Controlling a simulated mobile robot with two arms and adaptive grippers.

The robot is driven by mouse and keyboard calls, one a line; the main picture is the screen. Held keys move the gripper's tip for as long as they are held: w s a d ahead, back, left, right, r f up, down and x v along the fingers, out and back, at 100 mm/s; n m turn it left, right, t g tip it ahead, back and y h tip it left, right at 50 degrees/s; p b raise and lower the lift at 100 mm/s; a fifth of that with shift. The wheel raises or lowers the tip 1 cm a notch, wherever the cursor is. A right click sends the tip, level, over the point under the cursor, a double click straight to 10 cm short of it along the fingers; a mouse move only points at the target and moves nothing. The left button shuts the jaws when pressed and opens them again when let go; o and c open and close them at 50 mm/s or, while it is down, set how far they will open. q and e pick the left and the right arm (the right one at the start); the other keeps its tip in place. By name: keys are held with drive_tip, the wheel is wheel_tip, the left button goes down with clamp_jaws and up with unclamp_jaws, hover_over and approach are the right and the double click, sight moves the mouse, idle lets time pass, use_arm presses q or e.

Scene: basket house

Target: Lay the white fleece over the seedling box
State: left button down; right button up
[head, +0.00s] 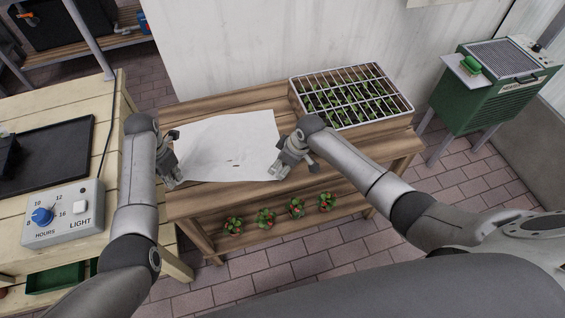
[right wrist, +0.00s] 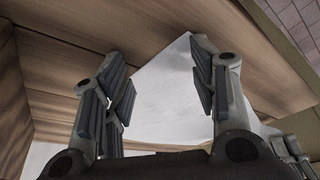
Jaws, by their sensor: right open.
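The white fleece (head: 228,143) lies spread on the wooden bench, fairly flat, with a few dark marks near its front edge. The seedling box (head: 330,113), with a wire grid over rows of green seedlings, stands on the bench to the right of the fleece. My left gripper (head: 176,160) is at the fleece's left edge; whether it is open or shut is unclear. My right gripper (head: 288,164) is at the fleece's right edge, in front of the box's left corner, and is open. In the right wrist view, the fleece (right wrist: 172,95) shows between its parted fingers.
The wooden bench (head: 215,203) has a lower shelf with several small red-and-green plants (head: 265,217). A pale table with a timer box (head: 62,213) and black tray (head: 45,155) stands at left. A green cabinet (head: 490,95) stands right of the bench. A white wall (head: 235,45) rises behind.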

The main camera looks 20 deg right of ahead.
drive_tip(key=v, duration=1)
drive_tip(key=shift+x, duration=5)
drive_tip(key=shift+f, duration=0.15)
drive_tip(key=shift+s+f, duration=0.25)
drive_tip(key=shift+s, duration=0.05)
clamp_jaws()
drive_tip(key=shift+r, duration=0.1)
drive_tip(key=shift+w+r, duration=0.2)
drive_tip(key=shift+r, duration=1.15)
drive_tip(key=shift+w+r, duration=0.15)
drive_tip(key=shift+r, duration=1.15)
